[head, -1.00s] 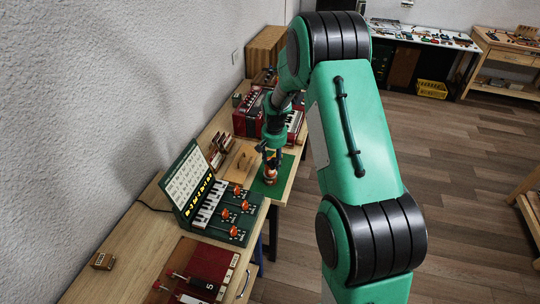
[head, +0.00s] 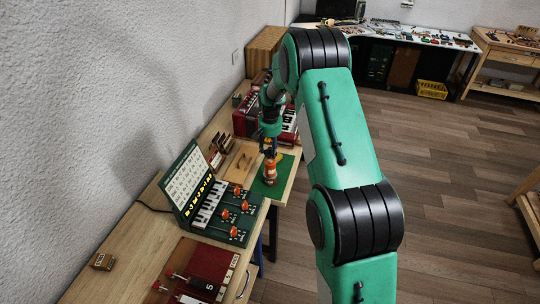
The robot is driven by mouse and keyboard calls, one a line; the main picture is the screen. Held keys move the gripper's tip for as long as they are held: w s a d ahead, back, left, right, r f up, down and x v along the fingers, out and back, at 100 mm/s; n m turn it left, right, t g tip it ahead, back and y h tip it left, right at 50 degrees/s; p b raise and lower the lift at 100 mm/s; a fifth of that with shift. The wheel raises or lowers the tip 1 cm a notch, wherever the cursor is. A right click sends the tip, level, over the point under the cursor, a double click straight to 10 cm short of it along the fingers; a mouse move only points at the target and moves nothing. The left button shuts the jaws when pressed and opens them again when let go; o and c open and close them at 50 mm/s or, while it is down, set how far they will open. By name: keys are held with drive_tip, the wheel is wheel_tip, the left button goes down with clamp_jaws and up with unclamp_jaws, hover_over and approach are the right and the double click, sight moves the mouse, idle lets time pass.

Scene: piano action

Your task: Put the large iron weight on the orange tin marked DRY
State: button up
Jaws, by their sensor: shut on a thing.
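My gripper (head: 268,152) is at the far end of the bench, pointing down over a green mat (head: 286,168). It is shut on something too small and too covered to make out. Directly below the fingers is an upright orange object with a pale band (head: 270,169), its lower part brownish, on or just above the mat. I cannot tell whether it is the tin or the held thing, and no DRY marking is readable. I cannot pick out the large iron weight.
A green board with piano keys and orange knobs (head: 228,214) stands nearer on the bench. A red accordion-like case (head: 246,118) is behind my gripper. A wooden block (head: 240,160) lies left of the mat. The wall borders the bench's left.

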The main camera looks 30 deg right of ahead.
sight(270, 151)
drive_tip(key=shift+f, duration=1.7)
drive_tip(key=shift+f, duration=0.1)
drive_tip(key=o, duration=1.5)
drive_tip(key=shift+o, duration=0.2)
wheel_tip(270, 151, up, 12)
drive_tip(key=s, duration=0.1)
drive_tip(key=shift+s+a+p, duration=0.15)
drive_tip(key=shift+a+p, duration=0.15)
